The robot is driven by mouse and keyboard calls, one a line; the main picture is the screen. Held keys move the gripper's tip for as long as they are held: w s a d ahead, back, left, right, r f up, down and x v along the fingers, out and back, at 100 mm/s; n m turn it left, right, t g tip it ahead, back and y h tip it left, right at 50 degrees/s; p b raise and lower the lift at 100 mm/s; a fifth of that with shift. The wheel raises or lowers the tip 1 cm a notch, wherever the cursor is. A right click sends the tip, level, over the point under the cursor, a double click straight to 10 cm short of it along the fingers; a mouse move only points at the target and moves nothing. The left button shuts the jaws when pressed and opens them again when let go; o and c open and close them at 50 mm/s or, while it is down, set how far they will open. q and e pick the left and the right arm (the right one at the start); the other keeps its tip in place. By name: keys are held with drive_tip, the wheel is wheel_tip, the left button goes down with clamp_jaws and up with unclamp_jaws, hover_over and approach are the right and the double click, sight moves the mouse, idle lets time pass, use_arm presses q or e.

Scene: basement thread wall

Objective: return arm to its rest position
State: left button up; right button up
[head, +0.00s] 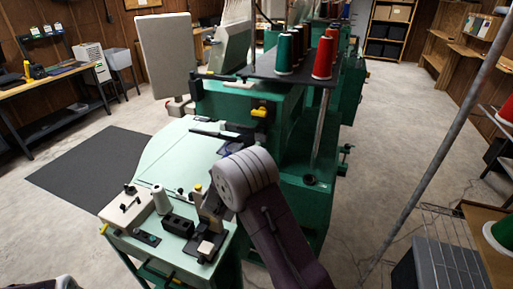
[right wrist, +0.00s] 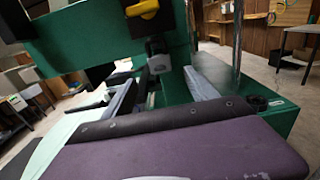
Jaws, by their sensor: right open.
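My right arm (head: 285,240) comes in from the bottom right of the head view and bends at a rounded grey joint in front of the green machine (head: 250,100). My right gripper (head: 231,148) is open, at the far side of that joint, over the right edge of the machine's pale table (head: 180,150). The joint hides most of it, and I see nothing held in it. In the right wrist view the green machine (right wrist: 110,40) with a yellow knob is close ahead. My left gripper is not in view.
A white spool (head: 161,200), black blocks and a small stand sit on the pale table's near end. Green and red thread cones (head: 323,58) stand on the machine. A slanted grey pole (head: 440,145) and wire rack are at right. The concrete floor (head: 385,125) between is clear.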

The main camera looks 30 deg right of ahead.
drive_tip(key=shift+s+a, duration=0.5)
drive_tip(key=shift+a, duration=0.05)
